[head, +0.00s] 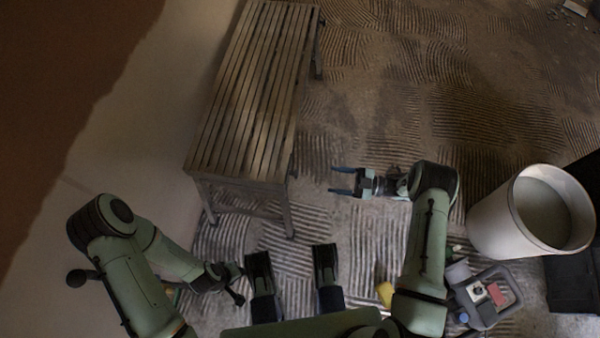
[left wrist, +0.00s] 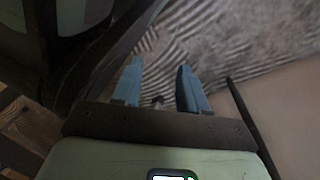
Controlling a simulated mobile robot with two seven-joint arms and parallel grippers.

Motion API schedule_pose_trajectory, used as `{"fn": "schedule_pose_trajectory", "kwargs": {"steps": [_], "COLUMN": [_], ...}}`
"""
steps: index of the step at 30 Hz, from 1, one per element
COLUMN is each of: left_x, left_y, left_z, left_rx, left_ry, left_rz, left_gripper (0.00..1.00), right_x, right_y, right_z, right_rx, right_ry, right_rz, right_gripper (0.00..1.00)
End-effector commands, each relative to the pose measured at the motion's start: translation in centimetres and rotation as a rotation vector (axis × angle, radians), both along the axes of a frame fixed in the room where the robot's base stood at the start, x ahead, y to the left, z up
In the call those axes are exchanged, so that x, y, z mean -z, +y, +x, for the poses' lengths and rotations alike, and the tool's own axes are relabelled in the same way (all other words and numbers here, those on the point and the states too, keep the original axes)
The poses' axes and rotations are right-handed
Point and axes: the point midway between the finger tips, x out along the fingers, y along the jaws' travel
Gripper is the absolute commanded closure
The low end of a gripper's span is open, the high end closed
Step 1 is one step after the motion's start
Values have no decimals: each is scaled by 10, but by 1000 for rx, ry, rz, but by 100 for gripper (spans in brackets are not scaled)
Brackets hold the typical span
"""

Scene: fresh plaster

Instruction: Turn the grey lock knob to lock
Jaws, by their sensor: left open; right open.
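I cannot make out a grey lock knob in either view. My right gripper (head: 341,180) is open and empty, with its two blue fingers apart and pointing left over the ridged floor, to the right of the slatted bench. My left gripper shows in the left wrist view (left wrist: 159,84), with its two blue fingers apart and nothing between them. In the head view the left arm's wrist is low at the left, and its fingers are hard to make out there.
A slatted wooden bench (head: 246,100) stands along the pale wall (head: 140,140). A large white bucket (head: 495,222) stands at the right. The ridged floor beyond my right gripper is mostly clear.

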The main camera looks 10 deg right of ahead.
Motion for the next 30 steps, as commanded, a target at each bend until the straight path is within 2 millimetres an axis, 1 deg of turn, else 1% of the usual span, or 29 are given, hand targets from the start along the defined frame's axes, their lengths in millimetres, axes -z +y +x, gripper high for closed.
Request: {"fn": "schedule_pose_trajectory", "kwargs": {"steps": [1,9,15,18,21,30], "left_x": [1,10,16,18,19,19], "left_y": [0,2,3,4,4,4], "left_z": [-2,-15,-26,-30,-32,-33], "left_rx": [-1,-5,-9,-10,-11,-11], "left_ry": [7,51,86,98,105,109], "left_rz": [0,-3,-6,-6,-7,-7], "left_gripper": [57,57,57,57,57,57], "right_x": [-1,-1,0,0,0,-1], "right_y": [10,65,97,107,113,115], "right_z": [3,20,31,35,37,37], "right_rx": [-3,-3,0,0,3,3], "right_ry": [-1,-1,0,0,0,0], "right_rz": [2,1,0,0,-1,-1], "right_gripper": [39,39,39,39,39,39]}}
